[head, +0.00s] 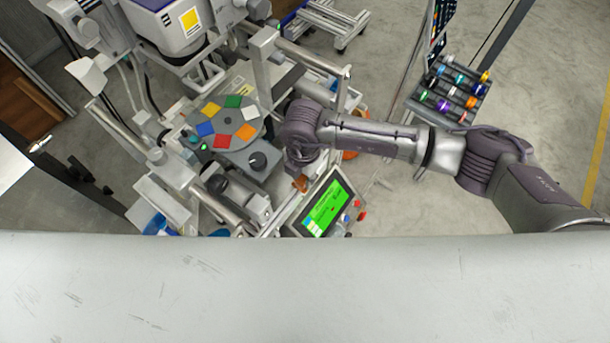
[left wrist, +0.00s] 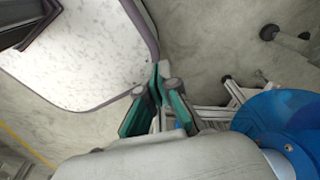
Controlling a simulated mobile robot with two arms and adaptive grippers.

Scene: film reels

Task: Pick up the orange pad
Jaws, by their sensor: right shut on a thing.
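My right gripper (head: 299,170) hangs below its wrist and is partly hidden by it. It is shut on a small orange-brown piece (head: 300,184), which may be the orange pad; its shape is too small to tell. My left gripper (left wrist: 158,72) shows only in the left wrist view. Its green-sided fingers come together at the tips, with nothing seen between them.
Blue, yellow, green, white and red squares lie around the same disc. A control panel with a green screen (head: 326,207) stands just below the right gripper. Metal rails and machine parts surround the disc. A rack of coloured items (head: 450,88) stands at the right. A blue round thing (left wrist: 275,120) is near the left gripper.

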